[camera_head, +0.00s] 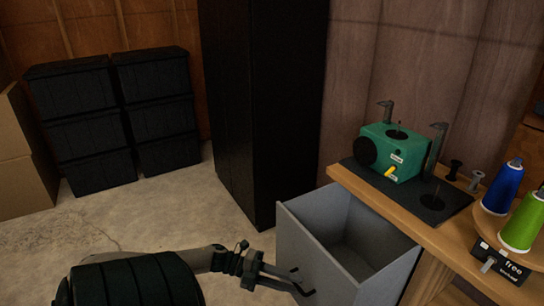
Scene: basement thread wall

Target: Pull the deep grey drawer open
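The grey drawer (338,262) stands pulled out from the wooden bench at the lower right. Its deep inside shows and looks empty. My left gripper (298,281) is at the outer side of the drawer's front panel, at the dark handle (296,269). Its fingertips overlap the handle in the picture. Whether they are closed around it or only beside it is too small to tell. My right gripper is not in view.
On the wooden bench top (408,222) stand a green machine (398,150) on a dark plate, a blue thread spool (503,188) and a green one (523,222). A tall black cabinet (262,110) stands behind the drawer. Black crates (85,130) are stacked left. The concrete floor between is clear.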

